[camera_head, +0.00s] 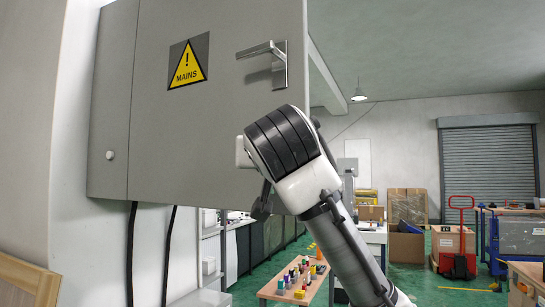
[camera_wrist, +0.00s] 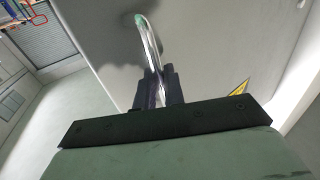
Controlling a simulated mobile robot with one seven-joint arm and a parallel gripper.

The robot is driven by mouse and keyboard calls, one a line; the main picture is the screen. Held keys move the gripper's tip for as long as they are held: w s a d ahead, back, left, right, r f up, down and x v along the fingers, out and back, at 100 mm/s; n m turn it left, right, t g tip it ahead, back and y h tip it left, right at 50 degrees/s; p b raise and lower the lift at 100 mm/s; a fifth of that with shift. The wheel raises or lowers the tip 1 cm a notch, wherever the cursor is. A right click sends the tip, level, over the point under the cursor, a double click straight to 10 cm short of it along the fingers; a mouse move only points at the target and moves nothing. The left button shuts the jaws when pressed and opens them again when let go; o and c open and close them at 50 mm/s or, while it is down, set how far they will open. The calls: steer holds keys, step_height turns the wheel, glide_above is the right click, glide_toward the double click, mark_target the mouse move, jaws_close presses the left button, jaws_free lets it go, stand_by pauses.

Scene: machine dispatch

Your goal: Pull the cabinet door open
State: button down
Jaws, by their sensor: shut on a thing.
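The grey cabinet door (camera_head: 190,130) fills the upper left of the head view and carries a yellow MAINS warning sign (camera_head: 187,62). A silver lever handle (camera_head: 280,66) sits near its upper right. My arm's white and black wrist covers the door's lower right; my fingertips cannot be made out there. In the wrist view, my gripper (camera_wrist: 159,88) has its two dark fingers close together around a silver handle bar (camera_wrist: 149,42) that stands out from the grey panel. The sign (camera_wrist: 240,87) shows partly at the right there. I cannot tell whether the door stands ajar.
A white wall (camera_head: 70,230) is close on the left, with black cables below the cabinet. A low table (camera_head: 275,289) with small coloured items stands below. A red pallet jack (camera_head: 459,250) and benches stand far right; green floor lies between.

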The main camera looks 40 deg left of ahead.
steer(key=shift+s+a, duration=0.1)
steer(key=c, duration=1.6)
jaws_free()
steer(key=shift+a, duration=0.2)
steer(key=shift+d, duration=0.1)
steer(key=b+v, duration=0.4)
steer(key=v, duration=0.9)
steer(key=shift+s+d+b, duration=0.25)
steer(key=shift+s+b, duration=0.05)
steer(key=shift+a, duration=0.1)
